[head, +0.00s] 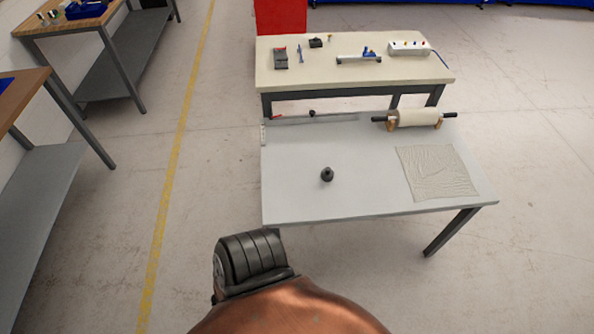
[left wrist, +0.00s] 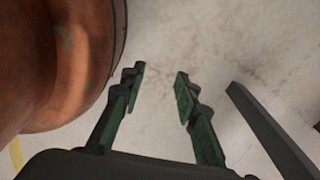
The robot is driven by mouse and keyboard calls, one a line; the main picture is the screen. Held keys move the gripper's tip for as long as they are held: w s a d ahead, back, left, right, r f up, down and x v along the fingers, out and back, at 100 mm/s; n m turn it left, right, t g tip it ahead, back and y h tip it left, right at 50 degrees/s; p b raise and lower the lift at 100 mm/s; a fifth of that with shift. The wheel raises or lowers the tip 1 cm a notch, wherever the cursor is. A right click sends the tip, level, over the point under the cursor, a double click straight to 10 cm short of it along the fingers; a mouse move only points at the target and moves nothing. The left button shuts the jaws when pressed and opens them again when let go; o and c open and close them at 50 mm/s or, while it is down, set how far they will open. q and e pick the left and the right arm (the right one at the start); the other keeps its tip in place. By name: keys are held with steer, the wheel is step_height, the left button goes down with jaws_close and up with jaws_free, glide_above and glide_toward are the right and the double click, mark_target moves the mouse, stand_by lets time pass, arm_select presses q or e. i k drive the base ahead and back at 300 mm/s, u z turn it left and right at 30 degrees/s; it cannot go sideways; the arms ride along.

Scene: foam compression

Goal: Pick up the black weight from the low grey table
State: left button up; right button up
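The black weight (head: 327,175) stands upright on the low grey table (head: 300,205), left of the table's middle. It is small and dark, with a narrower top. My left gripper (left wrist: 158,85) shows only in the left wrist view. Its two green-padded fingers are apart, with nothing between them and bare floor beyond. The weight is not in the left wrist view. My right gripper is in neither view.
A roller (head: 418,118) on wooden supports lies at the grey table's back right. A wrinkled cloth sheet (head: 437,172) lies in front of it. A cream table (head: 290,80) with tools stands behind. Workbenches (head: 70,40) stand at left. The surface around the weight is clear.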

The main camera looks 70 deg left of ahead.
mark_target(328, 173)
steer(key=u, duration=1.95)
